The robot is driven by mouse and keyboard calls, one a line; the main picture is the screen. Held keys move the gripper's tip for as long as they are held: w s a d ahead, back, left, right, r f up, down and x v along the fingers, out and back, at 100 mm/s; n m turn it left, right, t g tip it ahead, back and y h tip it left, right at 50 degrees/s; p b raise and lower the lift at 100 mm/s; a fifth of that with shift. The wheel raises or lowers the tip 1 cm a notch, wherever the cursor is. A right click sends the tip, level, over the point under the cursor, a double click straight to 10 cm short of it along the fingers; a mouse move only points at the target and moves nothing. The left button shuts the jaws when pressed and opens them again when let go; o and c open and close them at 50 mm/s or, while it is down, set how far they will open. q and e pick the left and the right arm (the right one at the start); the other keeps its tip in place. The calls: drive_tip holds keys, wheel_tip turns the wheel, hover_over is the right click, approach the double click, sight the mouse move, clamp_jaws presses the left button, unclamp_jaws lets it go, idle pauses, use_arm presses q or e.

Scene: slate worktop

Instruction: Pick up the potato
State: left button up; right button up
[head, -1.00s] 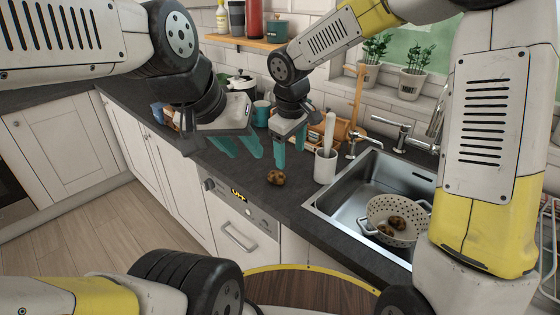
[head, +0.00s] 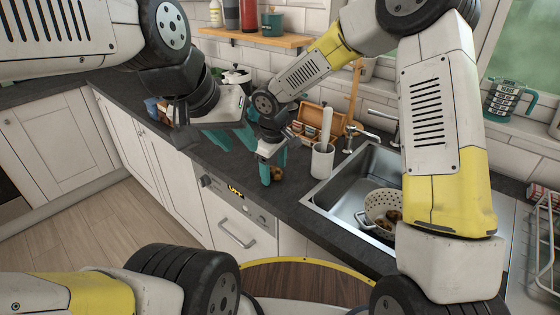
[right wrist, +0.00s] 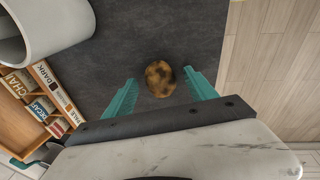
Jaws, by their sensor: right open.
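A brown, mottled potato (head: 278,174) lies on the dark worktop, partly hidden behind my right gripper in the head view. In the right wrist view the potato (right wrist: 160,78) lies between the tips of the two teal fingers, with a gap on each side. My right gripper (head: 272,172) is open and low over the worktop at the potato; it also shows in the right wrist view (right wrist: 160,88). My left gripper (head: 230,139) hangs open and empty over the worktop, to the left of the right one.
A white utensil pot (head: 322,162) stands right of the potato, by the sink (head: 350,190). A colander (head: 378,208) with more potatoes sits in the sink. A wooden tea box (right wrist: 28,100) is close by. The worktop's front edge is near the potato.

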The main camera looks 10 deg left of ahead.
drive_tip(key=c, duration=1.4)
drive_tip(key=shift+r, duration=0.15)
drive_tip(key=shift+c, duration=0.2)
